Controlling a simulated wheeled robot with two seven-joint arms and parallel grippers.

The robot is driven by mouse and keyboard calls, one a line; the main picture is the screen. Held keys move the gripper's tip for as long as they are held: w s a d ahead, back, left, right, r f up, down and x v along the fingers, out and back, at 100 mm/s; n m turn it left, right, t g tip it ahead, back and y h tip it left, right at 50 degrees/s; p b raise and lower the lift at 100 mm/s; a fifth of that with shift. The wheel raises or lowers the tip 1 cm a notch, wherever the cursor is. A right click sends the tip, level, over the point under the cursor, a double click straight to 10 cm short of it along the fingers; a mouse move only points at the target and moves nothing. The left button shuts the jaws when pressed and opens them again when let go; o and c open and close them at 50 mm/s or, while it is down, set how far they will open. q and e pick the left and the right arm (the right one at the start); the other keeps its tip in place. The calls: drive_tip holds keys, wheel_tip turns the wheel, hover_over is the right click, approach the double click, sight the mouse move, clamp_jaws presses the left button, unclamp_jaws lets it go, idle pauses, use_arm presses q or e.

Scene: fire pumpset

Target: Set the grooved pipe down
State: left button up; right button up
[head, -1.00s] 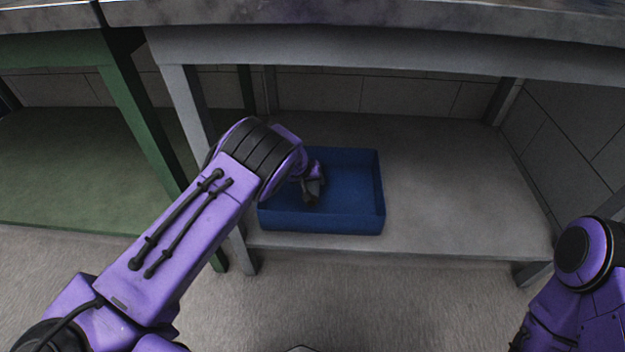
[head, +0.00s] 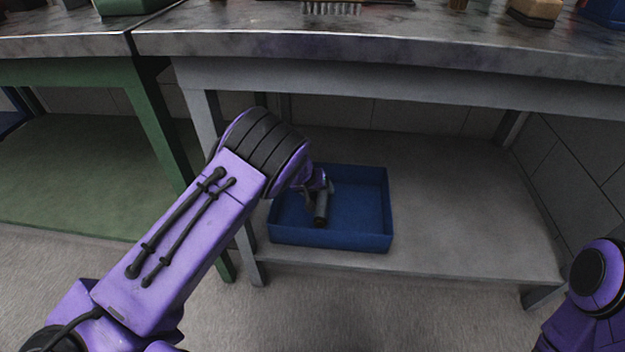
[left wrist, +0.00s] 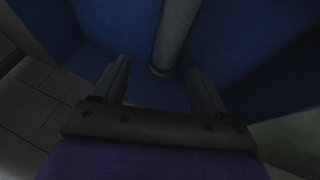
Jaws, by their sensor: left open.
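The grooved pipe (head: 321,211) is a dark grey cylinder inside the blue bin (head: 345,238), near its left side. In the left wrist view the pipe (left wrist: 176,32) lies over the bin's blue floor, beyond and between the two fingers. My left gripper (head: 318,187) reaches down into the bin from the left, at the pipe's far end. Its fingers are spread apart in the left wrist view (left wrist: 158,68), with a gap on each side and nothing clamped. My arm hides part of the bin's left side. My right gripper is out of view.
The bin stands on the grey lower shelf (head: 460,220) under a worktop (head: 400,50). The shelf right of the bin is clear. A grey table leg (head: 203,115) and a green leg (head: 155,130) stand close to my left arm.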

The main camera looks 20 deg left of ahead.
use_arm(q)
drive_tip(key=p+v, duration=0.2)
drive_tip(key=v, duration=0.4)
drive_tip(key=shift+s+r, duration=0.2)
drive_tip(key=shift+r, duration=0.15)
drive_tip(key=shift+f, duration=0.1)
